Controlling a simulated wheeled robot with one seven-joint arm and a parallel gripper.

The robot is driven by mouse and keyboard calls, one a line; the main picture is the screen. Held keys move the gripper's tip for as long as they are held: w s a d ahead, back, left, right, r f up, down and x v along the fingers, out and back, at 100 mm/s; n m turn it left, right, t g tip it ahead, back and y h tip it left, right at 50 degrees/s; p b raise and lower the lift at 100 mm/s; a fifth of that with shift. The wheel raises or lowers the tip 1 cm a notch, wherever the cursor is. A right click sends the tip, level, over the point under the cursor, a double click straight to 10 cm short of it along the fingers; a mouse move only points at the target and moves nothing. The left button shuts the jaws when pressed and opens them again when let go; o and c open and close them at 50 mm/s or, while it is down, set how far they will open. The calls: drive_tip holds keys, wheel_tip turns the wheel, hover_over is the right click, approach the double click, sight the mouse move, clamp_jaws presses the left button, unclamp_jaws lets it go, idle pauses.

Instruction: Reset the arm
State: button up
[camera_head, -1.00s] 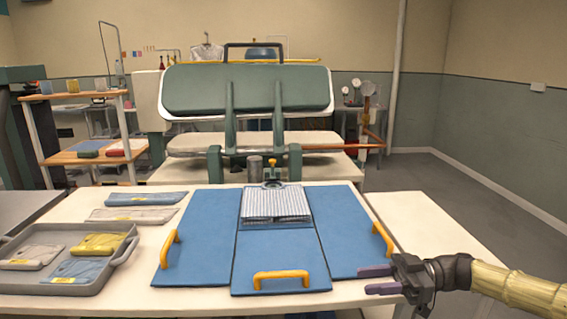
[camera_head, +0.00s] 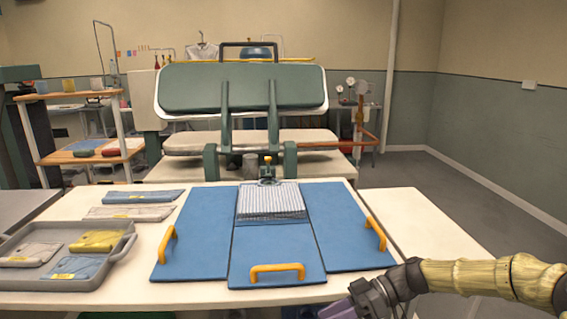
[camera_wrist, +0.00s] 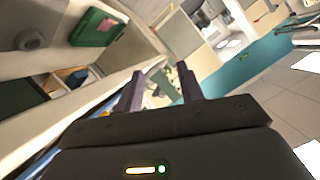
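My gripper (camera_head: 340,309) is at the lower right in the head view, beside the table's front edge, low and partly cut off by the frame. My arm reaches in from the right edge. In the wrist view my gripper (camera_wrist: 160,92) has its two purple fingers apart with nothing between them. The blue folding board (camera_head: 272,240) lies flat on the white table (camera_head: 120,298), apart from my gripper. A striped folded garment (camera_head: 271,201) lies at the back of its middle panel.
A grey tray (camera_head: 98,278) with several folded garments stands at the left. Two folded garments (camera_head: 130,212) lie behind it. A green press (camera_head: 242,88) stands beyond the table. The board has yellow handles (camera_head: 277,272). Open floor (camera_head: 470,205) lies at the right.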

drive_tip(key=s+d+f+m+t+h, duration=0.1)
drive_tip(key=s+f+m+t+h, duration=0.1)
drive_tip(key=s+f+m+h, duration=0.8)
drive_tip(key=d+r+m+t+h+p, duration=0.1)
drive_tip(key=r+m+p, duration=0.1)
drive_tip(key=r+p, duration=0.8)
drive_tip(key=s+d+r+m+t+h+p, duration=0.1)
drive_tip(key=d+r+m+t+h+p, duration=0.1)
drive_tip(key=r+p, duration=0.8)
wheel_tip(320, 180, up, 5)
drive_tip(key=shift+d+r+t+h+p, duration=0.2)
drive_tip(key=shift+t+h+p, duration=0.1)
drive_tip(key=shift+p, duration=0.05)
